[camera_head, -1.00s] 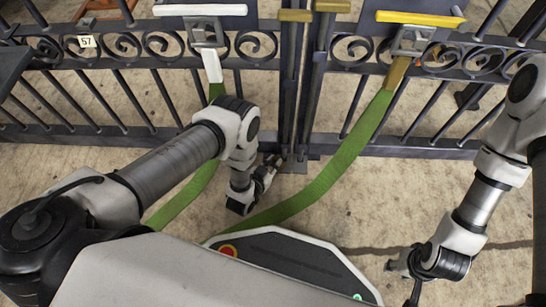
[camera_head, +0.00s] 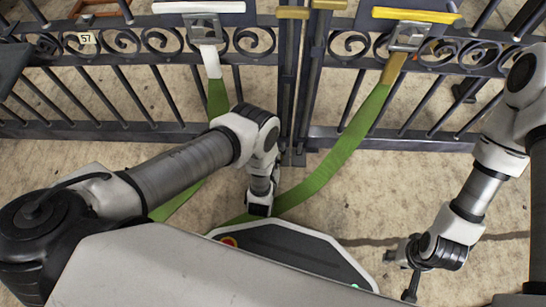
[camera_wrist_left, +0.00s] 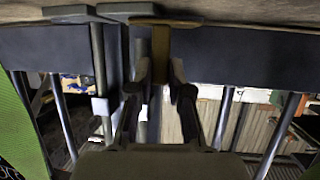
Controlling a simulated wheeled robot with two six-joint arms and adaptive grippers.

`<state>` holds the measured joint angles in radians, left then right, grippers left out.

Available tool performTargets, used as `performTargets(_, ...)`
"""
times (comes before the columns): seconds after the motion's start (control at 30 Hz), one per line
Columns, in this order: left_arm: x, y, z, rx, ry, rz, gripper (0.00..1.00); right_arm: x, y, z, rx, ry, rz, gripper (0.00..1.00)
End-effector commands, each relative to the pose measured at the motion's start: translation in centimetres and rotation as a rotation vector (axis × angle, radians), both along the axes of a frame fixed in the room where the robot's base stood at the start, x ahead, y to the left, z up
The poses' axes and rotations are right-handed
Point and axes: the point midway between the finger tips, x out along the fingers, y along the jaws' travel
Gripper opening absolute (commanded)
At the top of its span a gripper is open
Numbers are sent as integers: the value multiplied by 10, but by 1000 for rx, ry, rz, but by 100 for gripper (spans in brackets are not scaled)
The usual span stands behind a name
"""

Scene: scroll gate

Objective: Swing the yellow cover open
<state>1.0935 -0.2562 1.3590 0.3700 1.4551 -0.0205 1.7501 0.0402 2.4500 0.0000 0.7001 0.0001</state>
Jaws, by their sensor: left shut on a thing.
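The yellow bar-like cover (camera_head: 417,15) lies along the top of the right gate leaf, above a metal buckle (camera_head: 408,36). A green strap (camera_head: 350,137) with an ochre end hangs from that buckle and curves down toward my base. In the left wrist view, my left gripper (camera_wrist_left: 160,75) is shut on a narrow brownish-ochre piece (camera_wrist_left: 157,70). In the head view, its fingers are hidden below my left wrist, in front of the gate's middle. My right gripper (camera_head: 402,275) hangs low at the right, fingers apart, empty and away from the gate.
The left gate leaf (camera_head: 100,62) carries a white bar (camera_head: 198,7) and its own green strap (camera_head: 217,100). Dark posts with brass-coloured tops (camera_head: 293,12) stand at the middle. Bare floor (camera_head: 400,180) lies before the right leaf.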

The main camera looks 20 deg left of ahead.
Motion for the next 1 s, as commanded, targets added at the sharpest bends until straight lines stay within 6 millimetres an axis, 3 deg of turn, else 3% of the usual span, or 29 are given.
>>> performTargets(0.03, 0, 0, -1, -1, 2, 0, 0, 0, 0, 0, 0, 0, 0, 40)
performTargets(0.07, 0, 0, -1, -1, 2, 0, 26, 0, 0, 0, 0, 0, 0, 40)
performTargets(0.1, 0, 0, -1, -1, 2, 0, 40, 0, 0, 0, 0, 0, 0, 40)
performTargets(0.13, 0, 0, -1, 0, 2, 0, 44, 0, 0, 0, 0, 0, 0, 40)
performTargets(0.47, 0, 0, 3, -1, 1, -1, 44, 0, 0, 0, 0, 0, 0, 40)
performTargets(0.57, 1, -1, 16, 1, 1, -4, 44, 0, 0, 0, 0, 0, 0, 40)
performTargets(0.83, 0, 0, 78, 1, 0, -3, 44, 0, 0, 0, 0, 0, 0, 40)
performTargets(1.0, 0, 0, 98, -1, 1, -1, 44, 0, 0, 0, 0, 0, 0, 40)
